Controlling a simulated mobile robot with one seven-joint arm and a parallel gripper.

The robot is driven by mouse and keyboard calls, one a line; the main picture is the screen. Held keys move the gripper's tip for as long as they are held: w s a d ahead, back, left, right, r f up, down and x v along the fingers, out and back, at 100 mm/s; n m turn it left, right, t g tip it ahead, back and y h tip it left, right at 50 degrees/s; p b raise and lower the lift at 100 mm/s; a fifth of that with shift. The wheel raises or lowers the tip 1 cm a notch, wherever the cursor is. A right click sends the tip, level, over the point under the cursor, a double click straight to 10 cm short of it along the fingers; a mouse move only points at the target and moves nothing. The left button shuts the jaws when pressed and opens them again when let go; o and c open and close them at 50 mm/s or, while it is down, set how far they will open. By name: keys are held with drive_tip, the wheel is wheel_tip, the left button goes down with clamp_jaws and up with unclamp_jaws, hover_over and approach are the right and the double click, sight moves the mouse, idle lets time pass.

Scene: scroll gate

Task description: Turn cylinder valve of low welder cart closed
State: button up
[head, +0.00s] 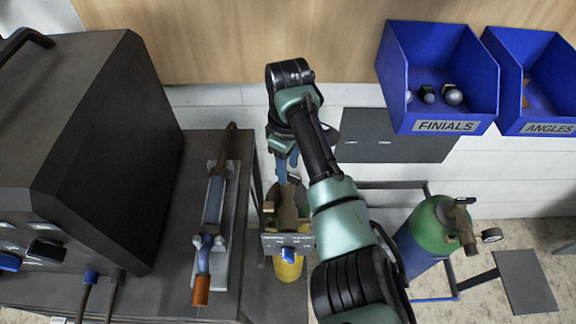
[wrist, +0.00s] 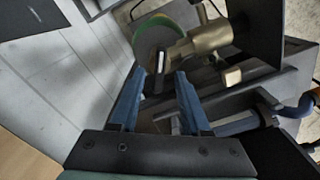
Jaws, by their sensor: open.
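The low welder cart (head: 165,290) carries a dark welder (head: 90,150) at the left. Beside it, a yellow cylinder (head: 288,268) stands with a brass valve (head: 288,208) on top. A second cylinder (head: 430,230), blue with a green shoulder and brass valve fitting (head: 460,222), stands at the right. My gripper (head: 288,165) is above and behind the yellow cylinder's valve in the head view. In the wrist view my gripper (wrist: 158,88) is open, its blue fingers pointing toward a brass valve (wrist: 207,40) over a green shoulder. A pale bar shows between the fingertips; contact cannot be told.
A torch (head: 212,225) with an orange end lies on the cart. A grey panel with a blue knob (head: 288,253) stands in front of the yellow cylinder. Blue bins (head: 440,65) hang on the wall at the right. My arm hides part of the space between the cylinders.

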drive_tip(key=shift+f, duration=0.7)
clamp_jaws()
